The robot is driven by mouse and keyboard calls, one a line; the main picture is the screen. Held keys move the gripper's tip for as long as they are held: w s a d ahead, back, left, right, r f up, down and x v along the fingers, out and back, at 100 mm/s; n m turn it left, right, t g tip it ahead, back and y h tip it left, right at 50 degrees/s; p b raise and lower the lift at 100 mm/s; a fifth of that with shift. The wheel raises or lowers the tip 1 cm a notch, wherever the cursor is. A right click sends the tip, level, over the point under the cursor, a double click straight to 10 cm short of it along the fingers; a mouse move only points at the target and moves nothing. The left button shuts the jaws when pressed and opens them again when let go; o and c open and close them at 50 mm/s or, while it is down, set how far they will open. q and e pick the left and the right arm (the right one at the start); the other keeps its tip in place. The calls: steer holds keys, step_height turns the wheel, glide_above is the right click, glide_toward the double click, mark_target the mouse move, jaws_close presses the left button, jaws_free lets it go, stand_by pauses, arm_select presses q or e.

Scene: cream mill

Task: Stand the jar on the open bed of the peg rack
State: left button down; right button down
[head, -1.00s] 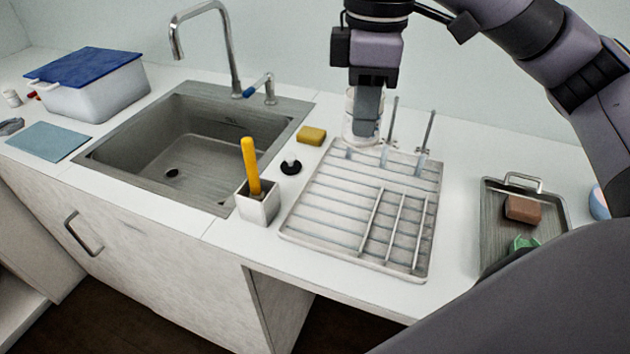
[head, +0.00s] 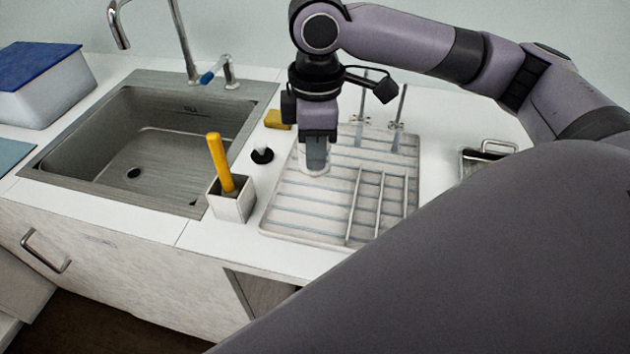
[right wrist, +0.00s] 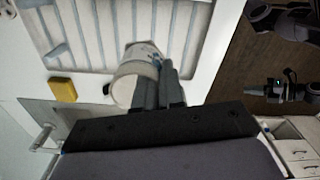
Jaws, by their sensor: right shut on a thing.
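The clear, whitish jar (head: 315,167) is upright in the head view, in my right gripper (head: 316,150), which is shut on it. It also shows in the right wrist view (right wrist: 130,88), at the fingers. The pale peg rack (head: 290,214) lies on the counter beneath, with a slatted bed, divider bars at front right and two upright pegs at the back. The jar is over the open left part of the bed; whether it touches the slats I cannot tell. A dark gripper, apparently my left (right wrist: 254,88), shows small over the floor in the right wrist view; its jaws are unclear.
Left of the rack are a white holder (head: 232,203) with a yellow-handled tool (head: 220,160), a small black stopper (head: 262,155) and a yellow sponge (head: 277,119). The sink (head: 150,150) lies farther left. A metal tray (head: 482,158) at right is partly hidden by my arm.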

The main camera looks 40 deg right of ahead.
mark_target(315, 174)
step_height(315, 174, down, 8)
steer(key=shift+r, duration=0.2)
stand_by(0.3)
steer(key=c, duration=1.2)
jaws_free()
steer(key=shift+f, duration=0.1)
steer(key=shift+c, duration=0.2)
step_height(315, 174, up, 12)
steer(key=shift+d+r, duration=0.1)
steer(key=shift+r, duration=0.05)
